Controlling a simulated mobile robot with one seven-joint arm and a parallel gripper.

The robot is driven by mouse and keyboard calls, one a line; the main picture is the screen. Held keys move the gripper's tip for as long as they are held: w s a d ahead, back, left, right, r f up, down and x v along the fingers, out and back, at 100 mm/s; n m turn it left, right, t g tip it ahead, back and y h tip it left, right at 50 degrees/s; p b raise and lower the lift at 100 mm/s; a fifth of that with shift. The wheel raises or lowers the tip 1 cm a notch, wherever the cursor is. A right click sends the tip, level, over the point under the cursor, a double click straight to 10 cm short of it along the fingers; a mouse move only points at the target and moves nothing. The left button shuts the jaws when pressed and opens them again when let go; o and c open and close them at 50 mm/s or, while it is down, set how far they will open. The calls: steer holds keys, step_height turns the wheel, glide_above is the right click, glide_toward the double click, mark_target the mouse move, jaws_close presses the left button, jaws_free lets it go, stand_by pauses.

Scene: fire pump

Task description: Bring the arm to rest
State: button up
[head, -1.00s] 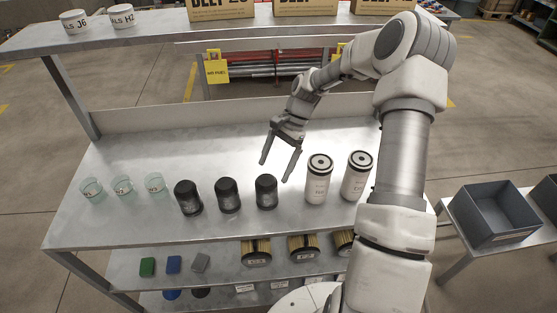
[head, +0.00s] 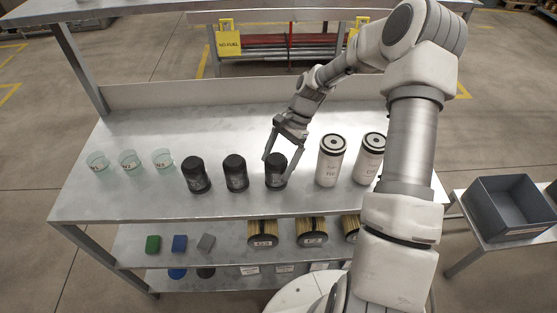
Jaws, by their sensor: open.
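My gripper (head: 278,167) is open, with its two fingers pointing down over the steel worktop (head: 240,133). In the picture the fingers overlap the rightmost black canister (head: 275,174), one finger to each side of its upper part. I cannot tell whether they touch it or how far apart in depth they are. My arm reaches in from the right, bent at a high elbow.
Two more black canisters (head: 235,176) and several glass cups (head: 129,161) stand to the left. Two white filters (head: 330,163) stand close right of my gripper. A lower shelf (head: 205,262) holds blocks and pleated filters. A grey bin (head: 508,210) sits at right.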

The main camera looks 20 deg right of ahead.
steer(key=shift+c, duration=0.3)
steer(key=c, duration=1.5)
steer(key=shift+r, duration=0.1)
jaws_close()
steer(key=shift+r, duration=0.1)
steer(key=shift+r+p, duration=1.4)
steer(key=shift+r, duration=0.45)
